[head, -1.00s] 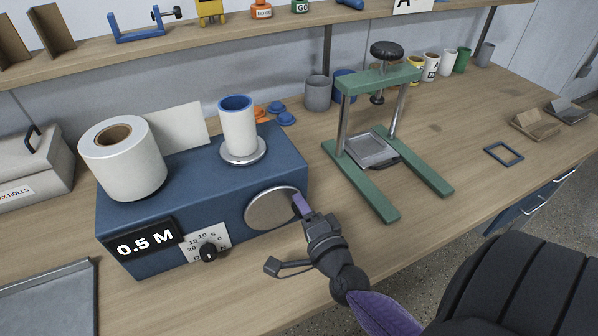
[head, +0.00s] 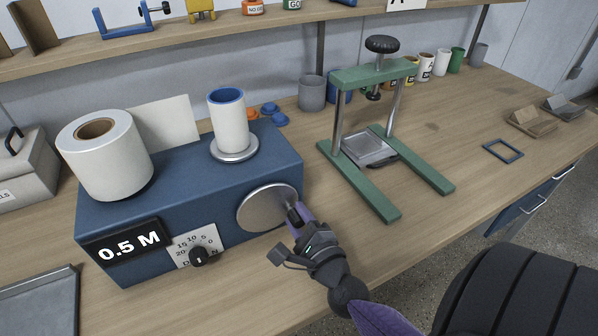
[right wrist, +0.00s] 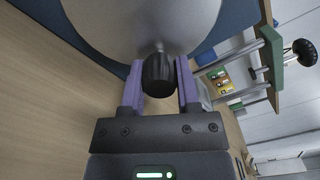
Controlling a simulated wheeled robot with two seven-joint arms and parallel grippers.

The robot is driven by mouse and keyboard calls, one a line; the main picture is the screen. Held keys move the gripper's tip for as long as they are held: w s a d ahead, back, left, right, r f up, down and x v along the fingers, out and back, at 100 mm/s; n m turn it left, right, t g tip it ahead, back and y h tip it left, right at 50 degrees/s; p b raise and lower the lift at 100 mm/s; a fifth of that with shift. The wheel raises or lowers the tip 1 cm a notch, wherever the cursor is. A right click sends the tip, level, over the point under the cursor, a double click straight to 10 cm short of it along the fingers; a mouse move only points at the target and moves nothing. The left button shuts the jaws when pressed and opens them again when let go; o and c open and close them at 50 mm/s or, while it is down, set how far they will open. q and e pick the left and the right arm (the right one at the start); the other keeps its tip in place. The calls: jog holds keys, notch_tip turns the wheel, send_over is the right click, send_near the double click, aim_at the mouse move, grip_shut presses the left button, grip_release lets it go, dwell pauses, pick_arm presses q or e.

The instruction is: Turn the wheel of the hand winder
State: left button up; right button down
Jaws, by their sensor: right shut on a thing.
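The hand winder is a blue box (head: 190,190) on the bench, with a round grey metal wheel (head: 266,207) on its right end. A black handle knob (right wrist: 159,74) stands out from the wheel (right wrist: 140,22) near its rim. My right gripper (head: 297,213) is at the right side of the wheel. In the right wrist view its purple fingers (right wrist: 159,82) are shut on the black knob between them. A white roll (head: 103,155) and a white tube with a blue lining (head: 228,118) stand on top of the winder. The display (head: 124,246) reads 0.5 M. My left gripper is not in view.
A green press frame (head: 345,78) stands right of the winder. Several cups and pots, including a grey cup (head: 312,94), stand behind it. A grey tray (head: 40,300) lies at the front left. The bench right of the press holds a blue frame (head: 503,151).

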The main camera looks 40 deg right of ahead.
jog(key=shift+f, duration=0.1)
dwell(0.4)
jog(key=shift+c, duration=1.6)
grip_release()
jog(key=b+v, duration=0.1)
jog(key=v, duration=0.9)
jog(key=shift+a, duration=0.1)
jog(key=shift+w, duration=0.1)
